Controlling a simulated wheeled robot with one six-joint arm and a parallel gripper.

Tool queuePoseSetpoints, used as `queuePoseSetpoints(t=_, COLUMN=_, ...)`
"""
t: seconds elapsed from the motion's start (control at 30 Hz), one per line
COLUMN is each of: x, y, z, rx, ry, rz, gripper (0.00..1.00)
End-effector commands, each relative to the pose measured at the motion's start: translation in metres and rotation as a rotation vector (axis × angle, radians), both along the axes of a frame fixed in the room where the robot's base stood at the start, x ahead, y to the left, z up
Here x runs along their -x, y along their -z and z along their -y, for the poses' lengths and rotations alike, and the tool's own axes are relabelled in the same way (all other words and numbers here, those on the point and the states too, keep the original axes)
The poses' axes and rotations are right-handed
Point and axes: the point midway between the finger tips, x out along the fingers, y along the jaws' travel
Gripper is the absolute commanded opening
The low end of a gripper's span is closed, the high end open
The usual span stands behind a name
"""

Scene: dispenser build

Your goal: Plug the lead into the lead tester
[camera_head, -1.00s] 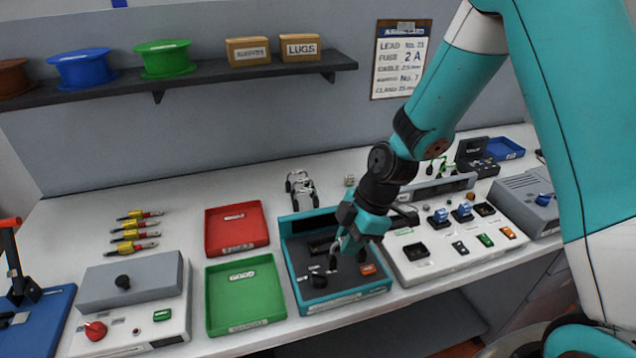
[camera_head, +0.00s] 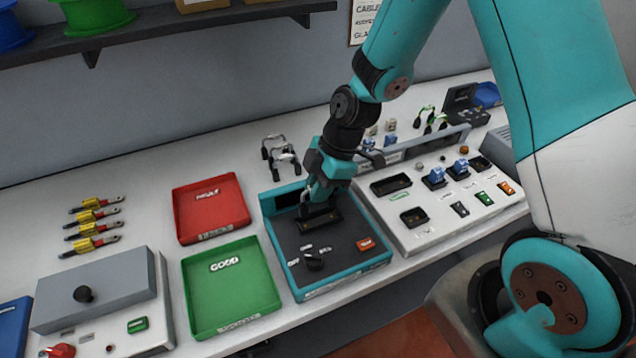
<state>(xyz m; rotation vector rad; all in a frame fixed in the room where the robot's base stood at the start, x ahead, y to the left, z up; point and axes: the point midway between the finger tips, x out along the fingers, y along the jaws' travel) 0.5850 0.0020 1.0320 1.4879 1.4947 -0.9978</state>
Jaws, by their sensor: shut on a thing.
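The lead tester (camera_head: 345,262) is a teal-edged box with a dark top, standing on the bench right of the green tray. Its top carries a black knob (camera_head: 314,261), an orange button (camera_head: 366,244) and a long dark socket block (camera_head: 322,222). My gripper (camera_head: 316,198) points down over the back of the tester, right above the socket block. It is shut on the lead, which is mostly hidden by the fingers. I cannot tell whether the lead's plug touches or sits inside the socket.
A red tray (camera_head: 240,222) and a green tray (camera_head: 268,308) lie to the left. A small wire rack (camera_head: 280,154) stands behind the tester. A white panel (camera_head: 430,245) with sockets and buttons is close on the right. Several yellow-and-red pieces (camera_head: 92,243) lie at far left.

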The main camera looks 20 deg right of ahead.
Motion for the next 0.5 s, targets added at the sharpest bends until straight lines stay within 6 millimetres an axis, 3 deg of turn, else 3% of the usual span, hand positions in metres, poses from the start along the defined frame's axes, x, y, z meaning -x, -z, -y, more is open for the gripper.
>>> queuePoseSetpoints(t=0.13, x=-0.0001, y=0.0134, z=0.0008, rx=0.000, ry=0.002, rz=0.000, gripper=0.00)
queuePoseSetpoints(t=0.5, x=-0.0003, y=0.0149, z=0.0013, rx=0.000, ry=0.004, rz=0.001, gripper=0.00)
